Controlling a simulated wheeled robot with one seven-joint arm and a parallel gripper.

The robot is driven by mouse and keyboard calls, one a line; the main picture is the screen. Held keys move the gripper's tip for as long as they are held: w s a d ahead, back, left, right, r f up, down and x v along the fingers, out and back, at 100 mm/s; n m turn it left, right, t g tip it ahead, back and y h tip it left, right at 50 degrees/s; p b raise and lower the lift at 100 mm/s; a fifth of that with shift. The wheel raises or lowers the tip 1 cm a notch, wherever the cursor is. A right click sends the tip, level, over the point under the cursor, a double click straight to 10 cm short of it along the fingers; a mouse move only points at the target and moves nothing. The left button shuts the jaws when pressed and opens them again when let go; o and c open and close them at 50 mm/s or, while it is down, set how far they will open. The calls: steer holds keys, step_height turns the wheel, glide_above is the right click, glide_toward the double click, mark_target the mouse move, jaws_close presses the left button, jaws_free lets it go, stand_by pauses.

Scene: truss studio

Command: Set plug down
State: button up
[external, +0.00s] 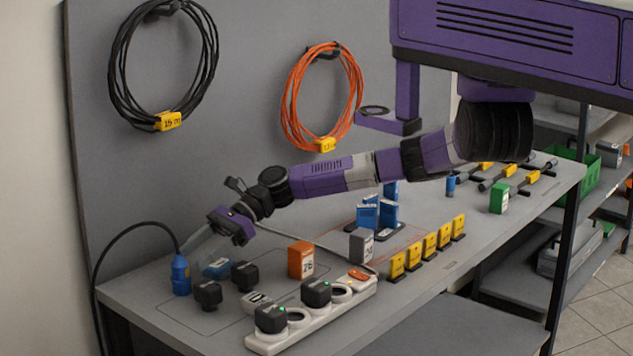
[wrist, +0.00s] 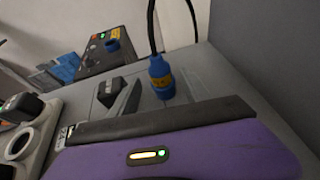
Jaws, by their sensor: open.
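A blue plug (external: 180,274) with a yellow label and a black cable from its top stands upright at the table's left end; it also shows in the wrist view (wrist: 161,78). My gripper (external: 198,248) is open, reaching down-left just above and right of this plug; I see nothing held in it. Its fingers look pale and are hard to make out. Two black plugs (external: 208,293) and (external: 244,275) and a low blue piece (external: 217,267) rest on the table nearby. Which plug the task means is not clear from the pictures.
A white power strip (external: 262,341) with black adapters (external: 316,291) lies at the front. An orange block (external: 301,259) and grey block (external: 361,245) stand behind it. Yellow tags (external: 428,245) line the front edge to the right. A grey panel rises behind the table.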

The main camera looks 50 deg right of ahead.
steer(key=shift+v, duration=1.7)
